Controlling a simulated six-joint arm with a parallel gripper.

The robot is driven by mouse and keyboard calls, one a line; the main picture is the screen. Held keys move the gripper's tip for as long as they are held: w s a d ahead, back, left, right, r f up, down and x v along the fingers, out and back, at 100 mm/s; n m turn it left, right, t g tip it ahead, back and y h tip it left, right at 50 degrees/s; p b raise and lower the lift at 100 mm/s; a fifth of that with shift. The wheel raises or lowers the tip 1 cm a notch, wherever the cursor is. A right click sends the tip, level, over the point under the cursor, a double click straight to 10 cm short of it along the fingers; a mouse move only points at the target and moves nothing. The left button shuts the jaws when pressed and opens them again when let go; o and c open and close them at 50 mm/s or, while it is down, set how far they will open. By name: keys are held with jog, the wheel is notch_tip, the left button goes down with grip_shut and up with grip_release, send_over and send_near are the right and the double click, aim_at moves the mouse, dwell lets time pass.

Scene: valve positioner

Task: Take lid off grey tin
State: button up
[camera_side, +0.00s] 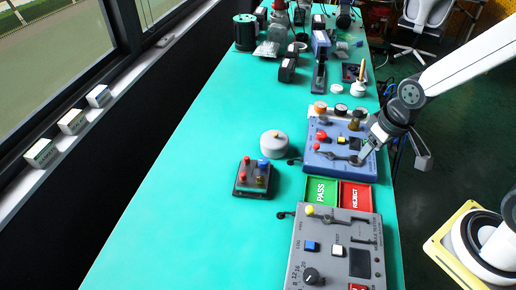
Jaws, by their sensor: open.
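The grey tin (274,146) stands upright on the green bench, left of the blue panel. A light grey lid with a small tan knob (275,134) sits on top of it. My gripper (362,158) is at the right, low over the right part of the blue panel, well to the right of the tin and apart from it. It is open, and I see nothing between its fingers, though they are small here.
A block with coloured knobs (254,178) stands close below the tin. The blue panel (318,160), green PASS tray (321,192), red REJECT tray (356,195) and grey panel (334,240) fill the right side. The bench left of the tin is clear.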

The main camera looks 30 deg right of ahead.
jog(key=shift+o, duration=0.7)
jog(key=n+g, duration=0.3)
jog(key=n, duration=1.1)
send_over(275, 133)
jog(key=shift+f, duration=8.45)
grip_shut()
